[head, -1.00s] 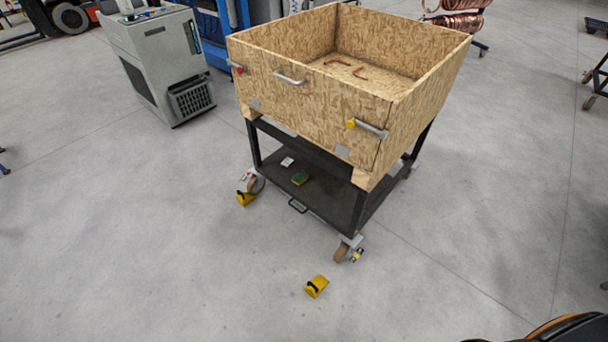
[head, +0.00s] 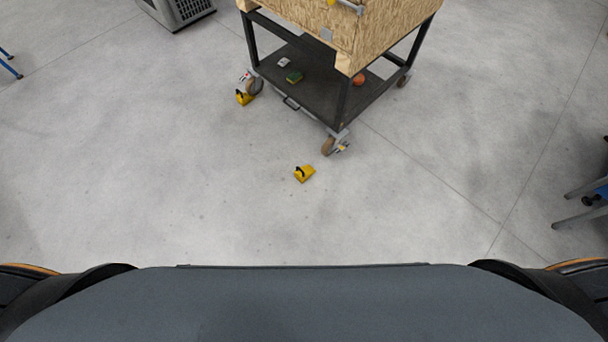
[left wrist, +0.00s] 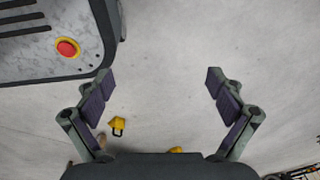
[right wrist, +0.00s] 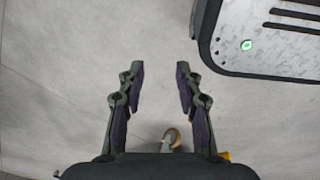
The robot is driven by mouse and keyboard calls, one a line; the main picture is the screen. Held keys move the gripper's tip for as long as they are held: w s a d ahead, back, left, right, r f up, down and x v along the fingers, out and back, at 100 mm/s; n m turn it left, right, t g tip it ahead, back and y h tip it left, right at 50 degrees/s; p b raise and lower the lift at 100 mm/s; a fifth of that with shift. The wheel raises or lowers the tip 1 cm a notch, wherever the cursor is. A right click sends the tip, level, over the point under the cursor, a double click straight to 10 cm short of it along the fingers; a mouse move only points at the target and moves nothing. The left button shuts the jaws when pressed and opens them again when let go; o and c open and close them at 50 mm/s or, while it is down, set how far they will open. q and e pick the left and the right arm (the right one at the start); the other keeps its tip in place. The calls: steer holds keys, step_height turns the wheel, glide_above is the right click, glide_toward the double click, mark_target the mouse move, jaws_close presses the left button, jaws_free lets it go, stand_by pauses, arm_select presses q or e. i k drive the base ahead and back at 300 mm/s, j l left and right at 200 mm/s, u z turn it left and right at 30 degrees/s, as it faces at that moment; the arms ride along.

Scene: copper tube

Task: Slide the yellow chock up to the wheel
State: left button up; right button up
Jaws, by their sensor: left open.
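One yellow chock (head: 305,174) with a black handle lies on the floor, apart from the cart's near front wheel (head: 327,147). A second yellow chock (head: 243,98) sits close against the cart's left front wheel (head: 256,87). A yellow chock (left wrist: 117,123) and a sliver of yellow (left wrist: 176,150) show in the left wrist view. My left gripper (left wrist: 160,78) is wide open and empty above the floor. My right gripper (right wrist: 159,72) is open with a narrower gap, empty; a cart wheel (right wrist: 172,137) shows beyond it. Neither gripper is in the head view.
The cart's dark lower shelf (head: 310,102) holds a green-and-yellow item (head: 294,77) and an orange round one (head: 359,79). A wooden box (head: 385,40) is on top. Blue-legged furniture (head: 590,195) stands at the right. The floor between my base and the near chock is clear.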

mark_target(301, 174)
steer(key=i+j+u, duration=0.2)
steer(key=i+j, duration=0.6)
steer(key=i, duration=0.15)
